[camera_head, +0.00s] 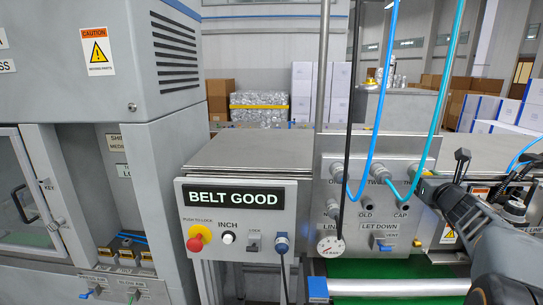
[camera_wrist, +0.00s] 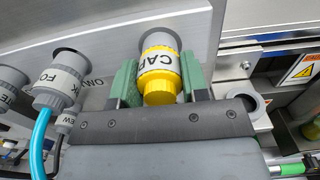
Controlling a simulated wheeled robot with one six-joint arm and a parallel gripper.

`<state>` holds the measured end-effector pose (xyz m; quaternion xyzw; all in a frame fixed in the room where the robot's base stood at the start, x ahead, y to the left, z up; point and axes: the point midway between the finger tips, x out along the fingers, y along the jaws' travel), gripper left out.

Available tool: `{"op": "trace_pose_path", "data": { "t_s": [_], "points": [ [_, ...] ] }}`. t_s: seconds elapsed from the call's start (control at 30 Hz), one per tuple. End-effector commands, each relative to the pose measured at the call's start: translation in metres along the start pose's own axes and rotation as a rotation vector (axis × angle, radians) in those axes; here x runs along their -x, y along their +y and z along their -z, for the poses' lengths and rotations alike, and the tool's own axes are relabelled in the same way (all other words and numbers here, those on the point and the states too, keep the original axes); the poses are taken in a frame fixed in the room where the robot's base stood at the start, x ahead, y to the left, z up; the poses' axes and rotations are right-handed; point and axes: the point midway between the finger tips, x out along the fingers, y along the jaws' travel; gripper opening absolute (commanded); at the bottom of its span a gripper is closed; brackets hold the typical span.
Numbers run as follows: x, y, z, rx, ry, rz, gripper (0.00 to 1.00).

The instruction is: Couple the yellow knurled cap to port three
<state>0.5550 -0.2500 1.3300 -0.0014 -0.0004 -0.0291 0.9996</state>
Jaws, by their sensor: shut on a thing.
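The yellow knurled cap (camera_wrist: 160,80), with a white band lettered "CAP", is between the two green finger pads of my gripper (camera_wrist: 160,84) in the wrist view. The fingers are shut on it from both sides. Its grey end is against or just in front of a round dark opening in the steel port panel (camera_wrist: 130,22); I cannot tell how far it is seated. In the head view my gripper (camera_head: 424,188) is at the right part of the panel (camera_head: 382,232), and the cap is not clearly visible. The label for port three is partly hidden.
A grey coupling (camera_wrist: 62,82) with a teal hose (camera_wrist: 42,128) sits left of the cap in the wrist view. A short grey stub (camera_wrist: 258,103) is close on the right. A blue hose (camera_head: 372,140) and a black hose hang before the panel. A "BELT GOOD" box (camera_head: 236,228) stands left.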

Motion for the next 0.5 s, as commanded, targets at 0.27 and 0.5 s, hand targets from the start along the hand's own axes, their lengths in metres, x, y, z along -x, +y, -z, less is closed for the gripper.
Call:
{"op": "trace_pose_path", "data": {
  "t_s": [0.27, 0.5],
  "points": [
    [-0.0001, 0.0004, -0.004, -0.003, -0.008, -0.001, 0.06],
    [0.0, 0.0002, -0.0018, -0.003, -0.004, -0.001, 0.64]
  ]
}}
